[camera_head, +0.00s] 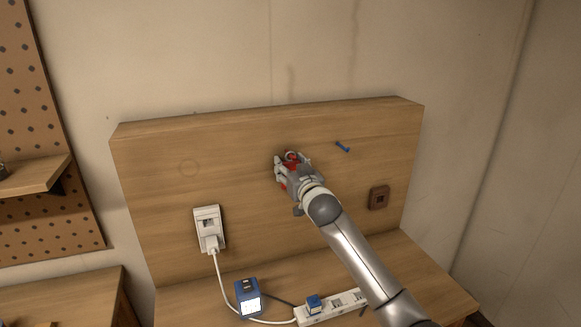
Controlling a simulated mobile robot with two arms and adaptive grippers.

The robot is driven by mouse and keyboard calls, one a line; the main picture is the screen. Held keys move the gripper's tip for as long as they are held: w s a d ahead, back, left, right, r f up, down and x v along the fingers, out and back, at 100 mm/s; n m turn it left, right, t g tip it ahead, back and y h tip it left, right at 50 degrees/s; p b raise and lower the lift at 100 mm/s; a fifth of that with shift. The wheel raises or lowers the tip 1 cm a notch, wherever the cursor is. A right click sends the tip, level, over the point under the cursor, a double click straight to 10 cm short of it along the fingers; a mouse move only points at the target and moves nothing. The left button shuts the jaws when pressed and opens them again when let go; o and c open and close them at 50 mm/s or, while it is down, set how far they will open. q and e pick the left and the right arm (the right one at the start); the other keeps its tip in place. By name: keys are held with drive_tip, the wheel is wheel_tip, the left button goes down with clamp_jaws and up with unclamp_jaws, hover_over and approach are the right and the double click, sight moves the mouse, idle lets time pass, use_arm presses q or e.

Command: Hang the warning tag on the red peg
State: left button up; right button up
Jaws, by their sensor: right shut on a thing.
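My right gripper (283,167) is up against the upright wooden board (150,160), a little right of its middle. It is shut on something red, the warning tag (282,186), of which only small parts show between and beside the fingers. A small ring-like red and white part (291,157) shows at the top of the gripper. I cannot tell whether this is the tag or the red peg, and the gripper hides the spot behind it. A blue peg (343,147) sticks out of the board to the right of the gripper. My left gripper is not in view.
A white wall outlet (207,217) with a plugged cord is on the board's left. A blue box (247,297) and a white power strip (332,306) stand below. A brown square fitting (379,198) is at right.

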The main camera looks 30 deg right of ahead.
drive_tip(key=o, duration=1)
